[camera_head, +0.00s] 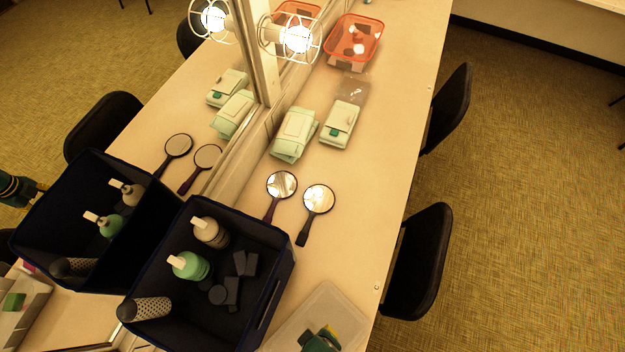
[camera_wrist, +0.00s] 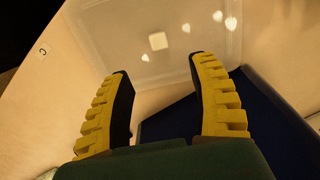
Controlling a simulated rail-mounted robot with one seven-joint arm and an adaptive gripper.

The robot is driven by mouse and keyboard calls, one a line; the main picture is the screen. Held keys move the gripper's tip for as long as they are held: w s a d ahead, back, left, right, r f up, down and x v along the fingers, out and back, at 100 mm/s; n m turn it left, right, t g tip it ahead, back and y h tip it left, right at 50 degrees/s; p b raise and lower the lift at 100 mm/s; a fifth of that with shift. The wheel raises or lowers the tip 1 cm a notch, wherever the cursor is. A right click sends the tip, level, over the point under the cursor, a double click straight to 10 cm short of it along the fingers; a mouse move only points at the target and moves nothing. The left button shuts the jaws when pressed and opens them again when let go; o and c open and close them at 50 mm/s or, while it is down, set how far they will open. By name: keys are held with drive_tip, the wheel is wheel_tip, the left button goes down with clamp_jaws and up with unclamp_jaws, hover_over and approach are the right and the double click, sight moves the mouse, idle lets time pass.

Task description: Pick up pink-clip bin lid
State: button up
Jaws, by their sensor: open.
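A flat, translucent pale lid (camera_head: 318,309) with rounded corners lies on the counter near its front edge, to the right of the dark blue bin. No pink clip can be made out on it. My gripper (camera_head: 326,336), green with yellow fingers, is over the lid's lower part at the bottom of the head view. In the wrist view my gripper (camera_wrist: 158,66) is open, with nothing between its two ribbed yellow fingers. The lid (camera_wrist: 125,45) shows beyond the fingertips with bright light reflections on it. Whether the fingers touch it cannot be told.
The dark blue bin (camera_head: 285,275) holds bottles, a perforated cylinder and dark blocks. Two hand mirrors (camera_head: 318,199), pale green packs (camera_head: 294,135) and a red bin (camera_head: 353,42) stand farther back. A wall mirror runs along the left. Chairs (camera_head: 420,260) stand at the right edge.

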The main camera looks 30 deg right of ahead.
wheel_tip(320, 180, down, 12)
drive_tip(key=shift+d+r, duration=0.1)
drive_tip(key=shift+r, duration=0.15)
clamp_jaws()
idle(0.3)
